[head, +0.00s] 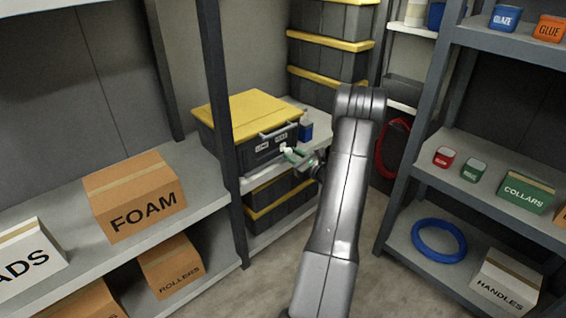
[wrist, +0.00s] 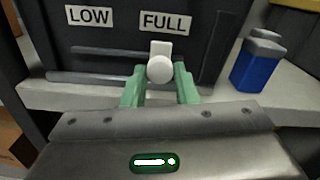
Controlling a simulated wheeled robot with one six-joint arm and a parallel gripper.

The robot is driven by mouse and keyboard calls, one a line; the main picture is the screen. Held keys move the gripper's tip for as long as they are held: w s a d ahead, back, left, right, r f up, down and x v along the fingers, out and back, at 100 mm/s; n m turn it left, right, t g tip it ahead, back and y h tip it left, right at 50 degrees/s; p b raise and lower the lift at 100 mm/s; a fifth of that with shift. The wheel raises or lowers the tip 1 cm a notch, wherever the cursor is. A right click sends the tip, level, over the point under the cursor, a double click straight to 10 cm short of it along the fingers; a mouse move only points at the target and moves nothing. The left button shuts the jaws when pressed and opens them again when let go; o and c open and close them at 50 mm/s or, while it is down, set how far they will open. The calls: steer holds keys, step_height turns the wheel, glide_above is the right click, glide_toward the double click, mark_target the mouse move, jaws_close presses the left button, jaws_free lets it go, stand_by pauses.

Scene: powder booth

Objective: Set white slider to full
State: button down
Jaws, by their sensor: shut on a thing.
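The white slider (wrist: 160,66) sits in the wrist view on the dark front of a box with a yellow lid (head: 248,106). It is a round white knob with a white plate above it. It stands at the right part of a horizontal slot, just below the FULL label (wrist: 166,21). The LOW label (wrist: 89,15) is to its left. My gripper (wrist: 160,82) has its green fingers on both sides of the knob and is shut on it. In the head view the white slider (head: 287,148) shows small at the tips of my gripper (head: 289,153).
A blue container (wrist: 256,64) stands close on the right of the box, on the same shelf. A dark shelf post (head: 222,130) rises to the left. Stacked dark bins stand behind and below. Shelves with boxes line both sides; the floor between is clear.

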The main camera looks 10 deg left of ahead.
steer(key=shift+w+d, duration=0.2)
steer(key=c, duration=1.1)
jaws_free()
steer(key=p+v, duration=0.3)
steer(key=v, duration=1.1)
steer(key=shift+a, duration=0.1)
steer(key=shift+w+a, duration=0.1)
